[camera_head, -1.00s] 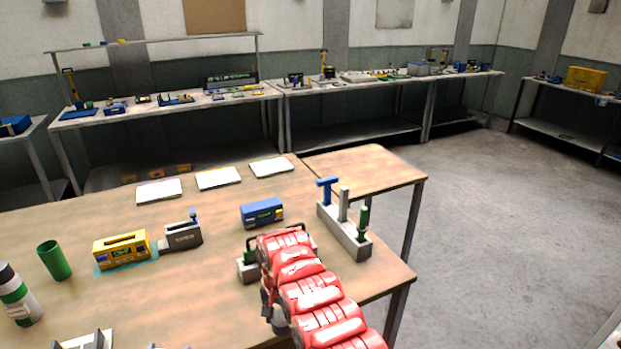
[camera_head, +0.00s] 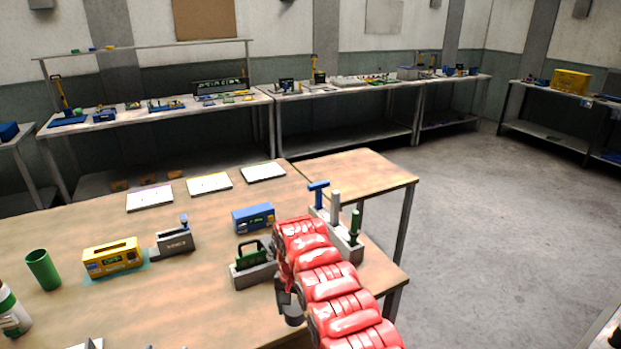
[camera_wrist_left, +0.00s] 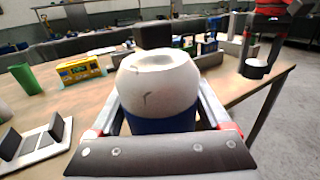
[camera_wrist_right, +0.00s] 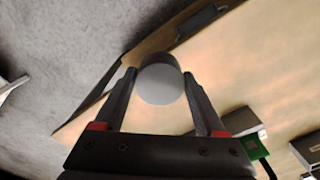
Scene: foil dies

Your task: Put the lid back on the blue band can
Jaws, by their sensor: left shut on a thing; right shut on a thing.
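In the left wrist view, the blue band can (camera_wrist_left: 158,95) has a pale rounded top and a blue band below it. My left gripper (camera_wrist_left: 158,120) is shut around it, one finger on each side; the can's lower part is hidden. In the right wrist view, my right gripper (camera_wrist_right: 160,100) is shut on a round lid (camera_wrist_right: 160,84) with a pale face and dark side. In the head view my right gripper (camera_head: 291,308) hangs at the bench's right front. The held lid (camera_wrist_left: 255,69) also shows at upper right in the left wrist view, apart from the can.
A white can with a green band (camera_head: 10,318) stands at the left edge near a green cup (camera_head: 42,270). A yellow box (camera_head: 112,258), a grey holder (camera_head: 176,242), a blue box (camera_head: 253,218) and a grey tool rack (camera_head: 348,248) stand on the bench.

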